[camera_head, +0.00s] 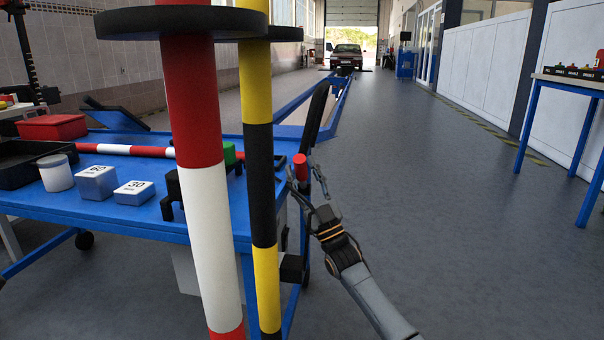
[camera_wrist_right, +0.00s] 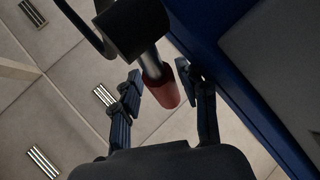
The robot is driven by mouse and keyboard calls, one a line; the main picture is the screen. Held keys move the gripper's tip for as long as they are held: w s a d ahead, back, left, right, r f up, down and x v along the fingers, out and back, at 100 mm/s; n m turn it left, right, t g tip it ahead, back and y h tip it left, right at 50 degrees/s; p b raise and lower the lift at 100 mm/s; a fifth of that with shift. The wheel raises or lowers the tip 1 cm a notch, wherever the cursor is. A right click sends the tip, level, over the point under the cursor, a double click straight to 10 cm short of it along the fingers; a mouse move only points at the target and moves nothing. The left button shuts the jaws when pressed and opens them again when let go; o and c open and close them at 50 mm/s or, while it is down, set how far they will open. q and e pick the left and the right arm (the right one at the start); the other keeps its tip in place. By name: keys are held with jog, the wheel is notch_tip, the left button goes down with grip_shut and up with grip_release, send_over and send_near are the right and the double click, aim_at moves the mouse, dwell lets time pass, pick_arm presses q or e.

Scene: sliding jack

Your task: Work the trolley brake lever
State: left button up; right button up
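The brake lever's red grip (camera_head: 300,168) stands at the right end of the blue trolley (camera_head: 150,225). In the right wrist view the red grip (camera_wrist_right: 163,90) sits on a short metal rod coming out of a black cylinder (camera_wrist_right: 133,28). My right gripper (camera_head: 307,177) is open at the lever. Its fingers (camera_wrist_right: 165,95) stand on either side of the grip in the wrist view, with a gap on the left. I cannot tell whether the right finger touches it.
A red-white pole (camera_head: 203,200) and a yellow-black pole (camera_head: 260,150) rise in front of the trolley. Weight blocks (camera_head: 96,182), a white jar (camera_head: 55,173) and a red box (camera_head: 52,127) lie on it. A black loop handle (camera_head: 317,115) stands behind the lever.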

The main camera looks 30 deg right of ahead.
jog(key=shift+a+f, duration=0.15)
jog(key=shift+s+f, duration=0.2)
jog(key=shift+f, duration=0.05)
jog(key=v, duration=0.7)
jog(key=shift+s, duration=0.1)
dwell(0.4)
